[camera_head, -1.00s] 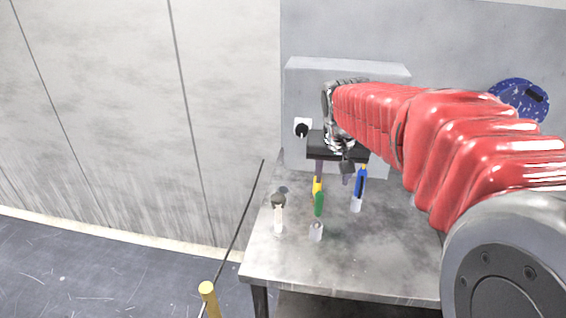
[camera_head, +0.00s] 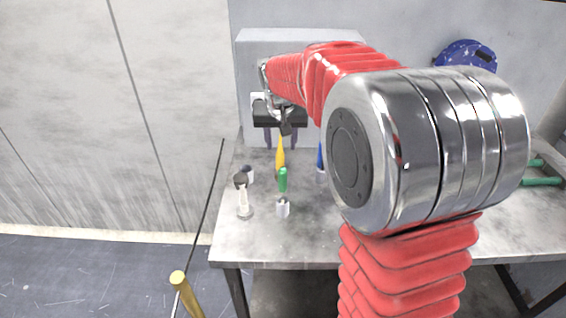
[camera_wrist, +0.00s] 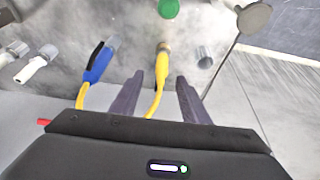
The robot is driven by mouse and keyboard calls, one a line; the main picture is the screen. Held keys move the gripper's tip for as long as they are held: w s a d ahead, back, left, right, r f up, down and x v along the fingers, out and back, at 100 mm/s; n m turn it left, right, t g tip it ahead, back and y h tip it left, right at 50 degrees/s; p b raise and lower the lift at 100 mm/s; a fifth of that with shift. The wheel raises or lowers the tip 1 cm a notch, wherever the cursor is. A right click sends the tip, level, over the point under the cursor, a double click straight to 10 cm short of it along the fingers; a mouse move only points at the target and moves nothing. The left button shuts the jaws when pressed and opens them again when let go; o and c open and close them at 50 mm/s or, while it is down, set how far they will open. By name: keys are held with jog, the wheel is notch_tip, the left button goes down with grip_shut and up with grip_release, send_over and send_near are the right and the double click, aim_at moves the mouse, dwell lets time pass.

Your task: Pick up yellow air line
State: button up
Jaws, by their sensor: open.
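The yellow air line (camera_head: 280,158) stands on the bench in the head view, behind a green-topped piece (camera_head: 283,180). In the wrist view the yellow air line (camera_wrist: 155,98) runs up between my two fingers to a brass-coloured end (camera_wrist: 163,48). My gripper (camera_wrist: 160,76) is open, with a finger on either side of the line and gaps visible. In the head view my gripper (camera_head: 281,146) is above and behind the line. The lower part of the line is hidden by my gripper body in the wrist view.
A blue connector (camera_wrist: 97,64) on another yellow line is left of my fingers. A grey cylinder (camera_wrist: 204,56) stands to the right. White fittings (camera_wrist: 30,68) lie at the far left. A grey block (camera_head: 300,42) backs the bench (camera_head: 265,240).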

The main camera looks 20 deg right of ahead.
aim_at(280, 156)
jog(key=shift+x, duration=3.2)
jog(key=shift+w+x, duration=0.2)
jog(key=shift+x, duration=2.4)
jog(key=shift+a, duration=0.2)
jog(key=shift+r, duration=0.1)
jog(key=shift+c, duration=0.2)
grip_shut()
